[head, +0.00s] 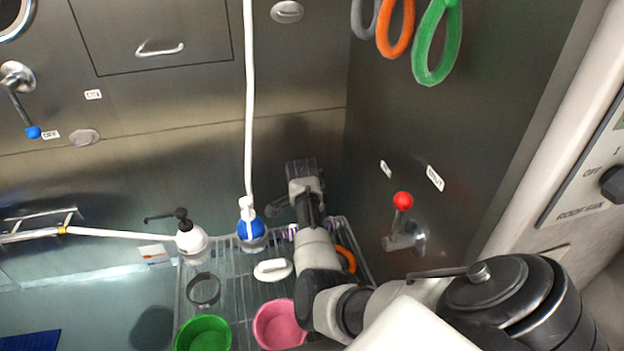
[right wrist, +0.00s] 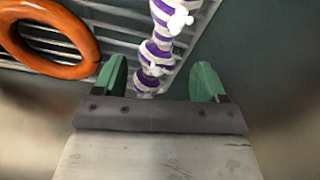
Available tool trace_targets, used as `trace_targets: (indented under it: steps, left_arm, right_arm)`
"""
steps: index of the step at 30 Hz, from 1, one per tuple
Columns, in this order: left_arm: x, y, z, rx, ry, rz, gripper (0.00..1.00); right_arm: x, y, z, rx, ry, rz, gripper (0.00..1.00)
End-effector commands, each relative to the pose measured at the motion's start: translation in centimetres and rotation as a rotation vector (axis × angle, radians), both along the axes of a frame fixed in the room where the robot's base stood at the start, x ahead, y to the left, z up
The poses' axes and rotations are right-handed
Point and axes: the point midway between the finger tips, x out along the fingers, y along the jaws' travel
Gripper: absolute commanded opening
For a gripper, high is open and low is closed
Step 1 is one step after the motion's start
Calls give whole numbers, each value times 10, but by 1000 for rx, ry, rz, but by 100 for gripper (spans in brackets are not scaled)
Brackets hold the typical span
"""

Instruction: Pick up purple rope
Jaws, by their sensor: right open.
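The purple rope (right wrist: 158,45), striped purple and white with knots, lies on the wire rack in the right wrist view. In the head view my right arm mostly hides it; only a small purple bit (head: 291,232) shows beside the arm. My right gripper (right wrist: 160,80) is open, its two green fingertips apart, with the rope's near end showing between them. I cannot tell whether the fingers touch it. My left gripper is not in view.
An orange ring (right wrist: 50,38) lies on the rack (head: 232,283) close by. A blue bottle (head: 250,228), white pump bottle (head: 190,238), green bowl (head: 204,334) and pink bowl (head: 279,325) are near. A red-knobbed lever (head: 403,200) sticks out from the right wall.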

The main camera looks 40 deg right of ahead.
Motion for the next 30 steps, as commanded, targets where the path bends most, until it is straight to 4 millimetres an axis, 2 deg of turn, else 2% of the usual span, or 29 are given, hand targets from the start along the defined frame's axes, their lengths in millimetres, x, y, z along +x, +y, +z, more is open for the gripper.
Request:
trace_targets:
  steps: [2, 6, 15, 25, 30]
  left_arm:
    - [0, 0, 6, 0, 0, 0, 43]
    - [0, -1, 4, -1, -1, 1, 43]
    - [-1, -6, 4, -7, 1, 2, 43]
    - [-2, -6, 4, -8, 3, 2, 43]
    - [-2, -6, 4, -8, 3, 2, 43]
  right_arm:
    - [-4, 2, -12, 2, 5, 1, 72]
    - [-4, 0, -29, 2, 3, 1, 72]
    - [-4, -1, -34, 1, 1, 0, 70]
    - [-4, -1, -33, 0, 1, 1, 20]
    - [-4, -1, -33, 0, 0, 1, 18]
